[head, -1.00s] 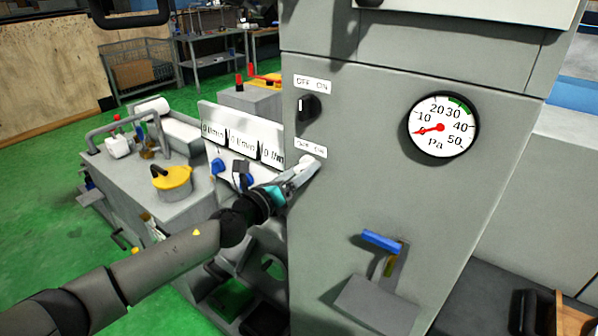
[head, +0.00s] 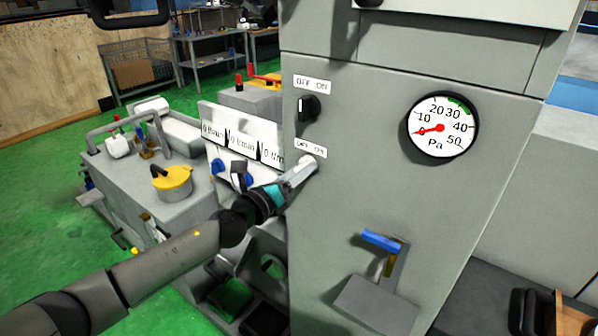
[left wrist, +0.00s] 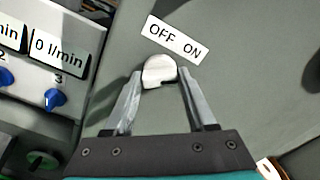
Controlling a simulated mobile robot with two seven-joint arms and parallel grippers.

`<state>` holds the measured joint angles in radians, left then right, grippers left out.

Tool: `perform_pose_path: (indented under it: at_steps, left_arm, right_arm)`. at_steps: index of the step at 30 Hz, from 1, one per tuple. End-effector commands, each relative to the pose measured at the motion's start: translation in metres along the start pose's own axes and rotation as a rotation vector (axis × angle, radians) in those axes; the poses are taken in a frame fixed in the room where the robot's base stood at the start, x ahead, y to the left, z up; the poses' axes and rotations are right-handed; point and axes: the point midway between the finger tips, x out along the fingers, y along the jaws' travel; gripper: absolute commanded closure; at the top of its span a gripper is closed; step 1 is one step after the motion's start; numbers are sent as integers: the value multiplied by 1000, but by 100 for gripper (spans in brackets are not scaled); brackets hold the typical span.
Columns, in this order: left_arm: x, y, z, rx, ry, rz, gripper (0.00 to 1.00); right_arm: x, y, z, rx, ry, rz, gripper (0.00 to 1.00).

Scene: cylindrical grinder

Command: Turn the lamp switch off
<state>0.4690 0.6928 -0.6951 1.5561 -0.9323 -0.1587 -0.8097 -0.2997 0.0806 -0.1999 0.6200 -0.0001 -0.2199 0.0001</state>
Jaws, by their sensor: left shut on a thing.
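A white round switch knob (left wrist: 159,70) sits on the grey cabinet face just below an "OFF ON" label (left wrist: 175,40). My left gripper (left wrist: 160,84) has one finger on each side of this knob and is shut on it. In the head view my left gripper (head: 306,166) reaches the cabinet's left part at the lower "OFF ON" label (head: 310,149), and its fingers hide most of the knob. A second, black switch (head: 308,108) sits above it, under its own "OFF ON" label (head: 312,84). My right gripper is not in view.
A pressure gauge (head: 442,128) reading near 0 is on the cabinet (head: 360,190) to the right. A blue-handled lever (head: 382,241) is below. A flow panel with blue knobs (left wrist: 55,98) stands close left of my gripper.

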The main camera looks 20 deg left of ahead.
Motion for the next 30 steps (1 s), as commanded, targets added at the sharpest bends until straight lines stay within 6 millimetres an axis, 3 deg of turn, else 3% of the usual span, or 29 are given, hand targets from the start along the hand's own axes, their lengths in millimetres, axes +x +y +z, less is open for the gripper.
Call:
perform_pose_path:
  at_steps: [30]
  left_arm:
    - [0, 0, 0, -842, 0, 1, 100]
  right_arm:
    - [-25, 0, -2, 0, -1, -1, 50]
